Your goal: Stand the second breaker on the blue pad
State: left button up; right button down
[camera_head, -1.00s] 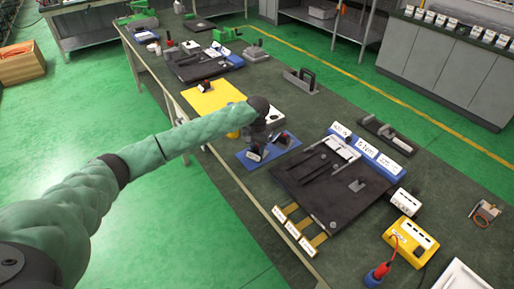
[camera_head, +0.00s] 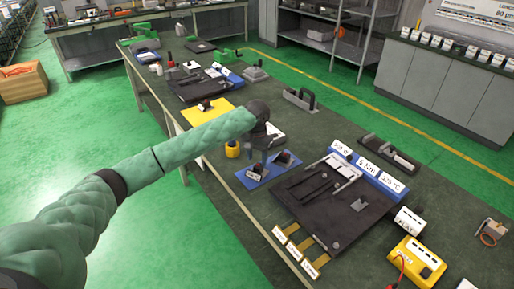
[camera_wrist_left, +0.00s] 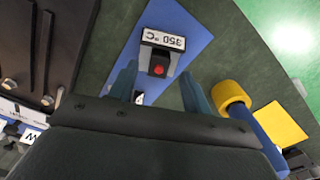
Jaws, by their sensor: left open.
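The blue pad (camera_head: 254,180) lies on the dark green table; it also shows in the wrist view (camera_wrist_left: 183,35). Two dark breakers with white labels stand on it: one at the left (camera_head: 256,171), one at the right (camera_head: 283,158). The other shows only as a white sliver (camera_wrist_left: 139,97), mostly hidden by my gripper. My left gripper (camera_head: 260,149) hangs above the pad, its two fingers apart and empty (camera_wrist_left: 160,76). My right gripper is not in view.
A yellow pad (camera_head: 192,116) with a small dark item lies beyond. A black fixture board (camera_head: 325,215) with blue label blocks is at the right. A yellow box (camera_head: 415,262) stands near the front.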

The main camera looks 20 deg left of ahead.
aim_at(257, 167)
pick_arm(q)
notch_tip(257, 167, up, 7)
jog(key=b, duration=0.2)
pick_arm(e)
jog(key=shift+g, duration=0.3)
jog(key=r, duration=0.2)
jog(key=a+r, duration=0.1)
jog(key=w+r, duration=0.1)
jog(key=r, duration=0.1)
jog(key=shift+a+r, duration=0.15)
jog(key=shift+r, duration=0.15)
pick_arm(q)
jog(key=shift+f, duration=0.1)
